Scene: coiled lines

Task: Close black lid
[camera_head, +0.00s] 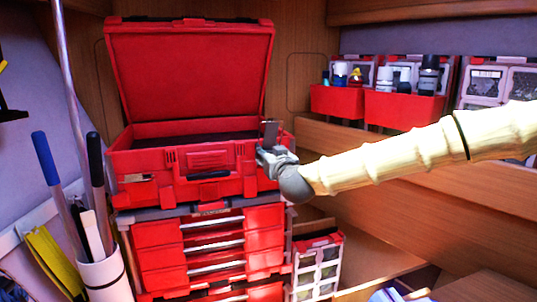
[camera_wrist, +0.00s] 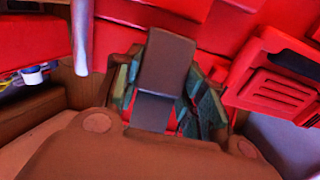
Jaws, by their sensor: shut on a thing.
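A red case (camera_head: 207,160) stands with its red lid (camera_head: 190,70) open, tipped up and back. My gripper (camera_head: 272,146) is at the case's front right corner, well below and in front of the raised lid. It also shows in the wrist view (camera_wrist: 160,95), close against red surfaces. It is shut on part of the case near that corner. The exact part gripped is hidden by the fingers. A ribbed red latch (camera_wrist: 280,95) is at the right in the wrist view.
The case sits on a red drawer unit (camera_head: 208,246). Red bins (camera_head: 405,110) with bottles stand on a shelf at right. A white holder (camera_head: 104,277) with tools and a leaning pole (camera_head: 72,100) are at left. A small organiser (camera_head: 318,265) stands right of the drawers.

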